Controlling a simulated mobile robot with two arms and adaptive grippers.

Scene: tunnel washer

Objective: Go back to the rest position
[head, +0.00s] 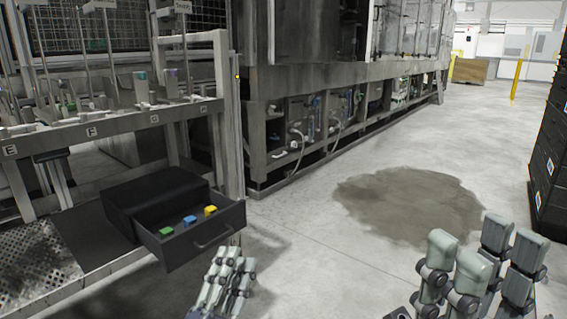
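My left gripper (230,272) is low in the head view, just in front of and below the open drawer. Its fingers overlap in this view, so its opening is unclear, and I see no object in it. My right gripper (484,262) is at the lower right, above the floor. Its fingers point up and stand apart, with nothing between them. No rest position is marked in view.
A black drawer (216,237) stands open at the left, holding green, blue and yellow blocks. Above it is a metal rack (120,122). The washer (340,75) stands behind. Black crates (548,160) are stacked at the right. A dark stain (410,203) marks the otherwise clear floor.

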